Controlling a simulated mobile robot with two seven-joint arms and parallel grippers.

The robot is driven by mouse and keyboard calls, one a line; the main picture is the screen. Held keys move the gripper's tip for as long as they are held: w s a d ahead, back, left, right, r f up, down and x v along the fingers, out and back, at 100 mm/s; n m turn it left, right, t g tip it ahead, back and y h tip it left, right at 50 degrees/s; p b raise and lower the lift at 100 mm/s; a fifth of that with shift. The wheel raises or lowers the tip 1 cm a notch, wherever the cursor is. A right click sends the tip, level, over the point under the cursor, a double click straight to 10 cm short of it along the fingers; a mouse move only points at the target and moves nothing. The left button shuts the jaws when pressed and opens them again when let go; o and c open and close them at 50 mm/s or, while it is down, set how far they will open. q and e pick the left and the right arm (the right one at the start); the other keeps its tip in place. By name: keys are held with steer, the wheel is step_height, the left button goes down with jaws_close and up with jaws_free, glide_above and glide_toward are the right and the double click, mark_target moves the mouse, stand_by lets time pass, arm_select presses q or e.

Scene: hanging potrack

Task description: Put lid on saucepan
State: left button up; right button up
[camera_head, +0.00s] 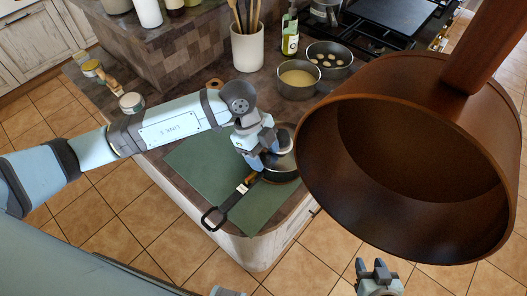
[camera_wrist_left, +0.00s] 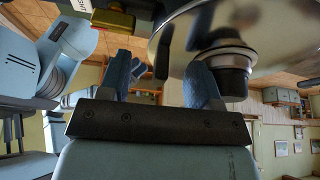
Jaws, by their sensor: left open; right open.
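The saucepan (camera_head: 282,179) sits on the green mat, its dark handle (camera_head: 232,203) pointing toward the lower left and ending in a metal loop. A shiny silver lid (camera_head: 284,163) is at the pan's top; my gripper partly covers it and I cannot tell whether it is seated. In the left wrist view the lid (camera_wrist_left: 275,35) is very close, with its dark knob (camera_wrist_left: 234,80) beside the right-hand finger. My left gripper (camera_head: 257,160) is open at the lid, its fingers apart in the wrist view (camera_wrist_left: 160,80). My right gripper (camera_head: 377,272) is open and empty, away from the counter.
A large copper-brown hanging pot (camera_head: 410,165) fills the right foreground and hides part of the counter. The green mat (camera_head: 205,160) is otherwise mostly clear. Behind stand a utensil crock (camera_head: 248,48), a green bottle (camera_head: 290,35) and two pans with food (camera_head: 298,80).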

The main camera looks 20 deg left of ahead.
arm_select(q)
steer(key=shift+o, duration=0.9)
steer(key=shift+p+v, duration=2.7)
steer(key=shift+v, duration=0.85)
